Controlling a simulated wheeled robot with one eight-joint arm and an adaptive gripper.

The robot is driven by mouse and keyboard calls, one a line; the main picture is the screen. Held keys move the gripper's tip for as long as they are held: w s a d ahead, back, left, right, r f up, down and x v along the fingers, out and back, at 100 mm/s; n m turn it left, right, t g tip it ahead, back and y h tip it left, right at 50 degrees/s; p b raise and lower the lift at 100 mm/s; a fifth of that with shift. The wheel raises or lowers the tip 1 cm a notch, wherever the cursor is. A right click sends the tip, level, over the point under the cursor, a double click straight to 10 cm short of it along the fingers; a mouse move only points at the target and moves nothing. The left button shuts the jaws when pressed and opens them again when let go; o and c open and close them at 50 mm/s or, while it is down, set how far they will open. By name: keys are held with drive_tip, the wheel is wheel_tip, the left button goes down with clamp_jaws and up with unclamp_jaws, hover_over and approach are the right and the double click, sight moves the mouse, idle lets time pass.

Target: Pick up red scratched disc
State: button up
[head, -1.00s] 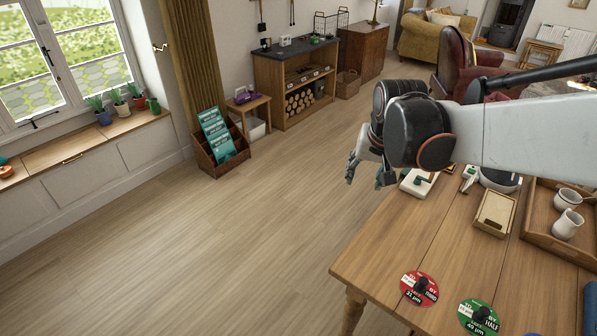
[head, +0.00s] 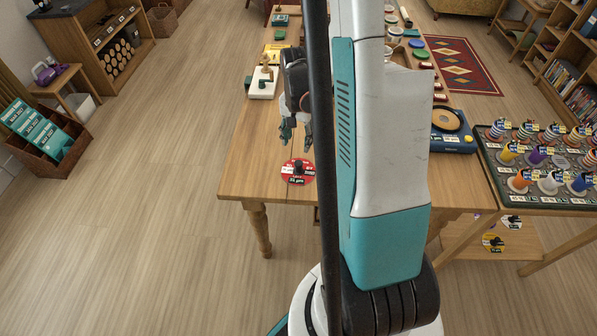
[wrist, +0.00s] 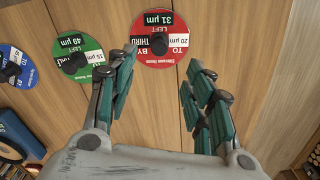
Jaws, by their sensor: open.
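The red disc (head: 298,171) with a dark knob and white labels lies flat near the table's front left corner in the head view. In the wrist view the red disc (wrist: 159,37) lies at the top centre, beyond the fingertips. My gripper (head: 296,135) points down over the table, just behind the disc in the head view. Its teal-padded fingers are apart in the wrist view (wrist: 158,85), with only bare wood between them. I cannot make out scratches on the disc.
A green disc (wrist: 77,53) and a blue disc (wrist: 11,64) lie left of the red one in the wrist view. A rack (head: 545,165) of several coloured pieces stands at the right. My arm hides the table's middle in the head view.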

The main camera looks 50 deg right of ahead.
sight(298, 163)
wheel_tip(298, 163, down, 13)
drive_tip(key=b, duration=0.5)
drive_tip(key=shift+d, duration=0.15)
clamp_jaws()
